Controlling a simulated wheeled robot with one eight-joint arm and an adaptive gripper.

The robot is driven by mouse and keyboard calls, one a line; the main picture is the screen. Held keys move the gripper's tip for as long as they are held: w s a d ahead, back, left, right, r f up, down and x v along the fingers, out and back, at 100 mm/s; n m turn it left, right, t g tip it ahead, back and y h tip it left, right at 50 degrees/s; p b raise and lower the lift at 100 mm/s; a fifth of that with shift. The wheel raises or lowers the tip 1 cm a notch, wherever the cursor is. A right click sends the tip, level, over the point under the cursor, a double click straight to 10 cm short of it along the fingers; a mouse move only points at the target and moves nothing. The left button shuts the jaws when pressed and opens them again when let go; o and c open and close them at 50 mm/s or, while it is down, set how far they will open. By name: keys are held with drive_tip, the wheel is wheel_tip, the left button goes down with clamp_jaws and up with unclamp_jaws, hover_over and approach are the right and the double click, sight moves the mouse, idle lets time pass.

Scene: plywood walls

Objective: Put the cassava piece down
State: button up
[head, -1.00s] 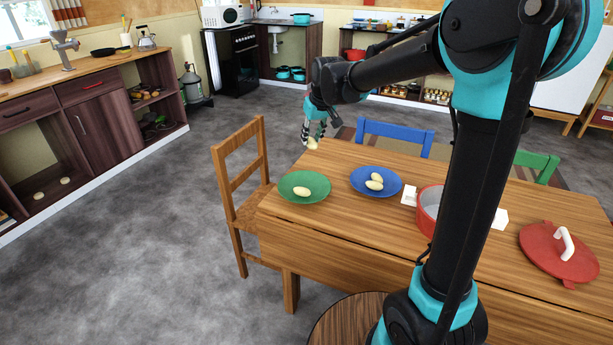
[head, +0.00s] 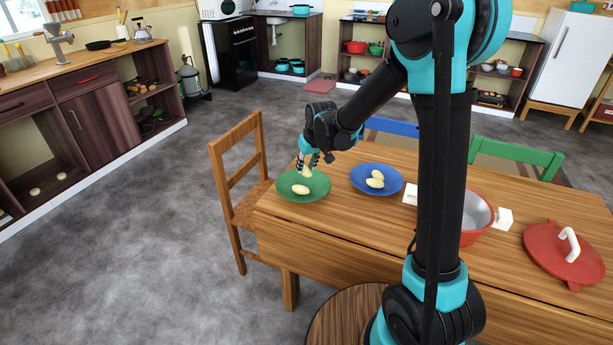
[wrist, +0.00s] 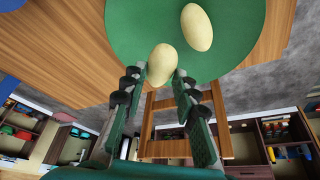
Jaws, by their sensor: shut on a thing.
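My gripper (head: 307,168) is over the green plate (head: 315,193), shut on a pale yellow cassava piece (head: 306,173). In the wrist view the held piece (wrist: 162,64) sits between the fingertips, in front of the green plate (wrist: 140,28). I cannot tell whether it touches the plate. Another cassava piece (head: 300,189) lies on the green plate; it also shows in the wrist view (wrist: 197,27), beside the held one. The blue plate (head: 362,190) to the right holds two more pale pieces (head: 375,179).
The plates stand on a wooden table (head: 340,228). A red pot (head: 476,219), partly behind my arm, and a red lid (head: 564,254) are to the right. A wooden chair (head: 237,165) stands left of the table; blue (head: 392,131) and green (head: 517,156) chairs stand behind it.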

sight(307, 175)
drive_tip(key=shift+f, duration=2.2)
clamp_jaws()
drive_tip(key=o, duration=0.9)
unclamp_jaws()
drive_tip(key=shift+c, duration=0.2)
drive_tip(key=v, duration=1.2)
drive_tip(key=s+d+f+m, duration=0.2)
drive_tip(key=s+d, duration=0.5)
drive_tip(key=d, duration=0.1)
drive_tip(key=s+d+f+m+h, duration=0.1)
drive_tip(key=s+d+f+m, duration=0.1)
drive_tip(key=s+d, duration=0.5)
drive_tip(key=s+d+f+m+h, duration=0.1)
drive_tip(key=s+d+f, duration=0.3)
drive_tip(key=s+d, duration=0.4)
drive_tip(key=shift+s+d+f+m, duration=0.3)
drive_tip(key=shift+s+m, duration=0.1)
drive_tip(key=shift+m, duration=0.1)
drive_tip(key=shift+r, duration=0.1)
